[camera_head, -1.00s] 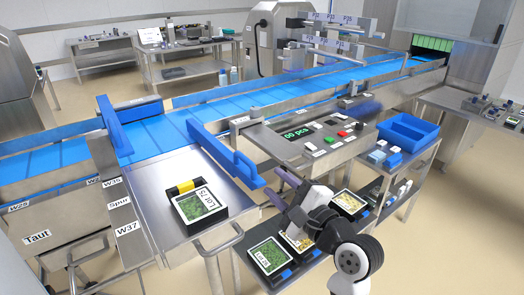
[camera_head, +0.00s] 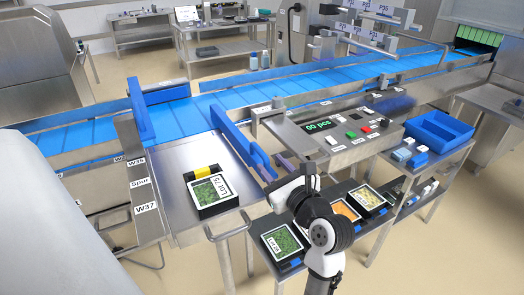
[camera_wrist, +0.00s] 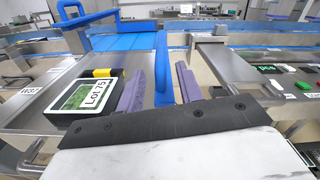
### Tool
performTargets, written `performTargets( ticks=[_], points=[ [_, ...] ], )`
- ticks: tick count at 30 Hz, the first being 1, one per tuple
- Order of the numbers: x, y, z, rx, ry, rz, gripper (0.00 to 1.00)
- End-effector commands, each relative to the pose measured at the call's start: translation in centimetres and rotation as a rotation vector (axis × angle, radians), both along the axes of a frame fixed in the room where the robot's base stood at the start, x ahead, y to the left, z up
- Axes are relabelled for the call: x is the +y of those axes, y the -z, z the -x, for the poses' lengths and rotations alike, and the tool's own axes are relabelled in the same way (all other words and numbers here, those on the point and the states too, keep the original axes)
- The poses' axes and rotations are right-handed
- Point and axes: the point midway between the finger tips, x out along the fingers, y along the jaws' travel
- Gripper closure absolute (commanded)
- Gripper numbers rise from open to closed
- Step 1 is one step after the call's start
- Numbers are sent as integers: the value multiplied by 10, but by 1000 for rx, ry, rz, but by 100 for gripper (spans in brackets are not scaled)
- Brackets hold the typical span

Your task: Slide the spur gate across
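The blue gate (camera_head: 236,140), a long upright bar with a raised handle rail, stands at the right side of the steel spur table (camera_head: 175,160), beside the conveyor. In the wrist view the blue bar (camera_wrist: 164,75) runs between the two purple fingers of my gripper (camera_wrist: 159,69). The fingers are apart, one on each side of the bar, with narrow gaps showing; I cannot tell whether either touches it. In the head view my gripper (camera_head: 283,165) is at the gate's near end, partly hidden by my wrist.
A black tray labelled Lot 75 (camera_head: 209,190) lies on the spur table, left of the gate. Another blue guide (camera_head: 140,108) stands at the left. A control panel (camera_head: 335,128) is close on the right. A lower shelf with several trays (camera_head: 283,243) lies below my arm.

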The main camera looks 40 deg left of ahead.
Motion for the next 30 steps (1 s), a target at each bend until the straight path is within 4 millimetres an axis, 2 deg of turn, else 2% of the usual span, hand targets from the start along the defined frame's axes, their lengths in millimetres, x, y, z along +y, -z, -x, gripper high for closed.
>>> performTargets(
  ticks=[1,3,9,14,22,30],
  points=[
    [12,-3,-3,0,-4,0,64],
    [24,-3,-9,1,-4,0,64],
    [48,-1,-19,-1,-1,1,64],
    [56,-1,-23,-2,0,0,64],
    [57,0,-23,-2,1,0,64],
    [56,0,-23,-2,1,1,99]
  ],
)
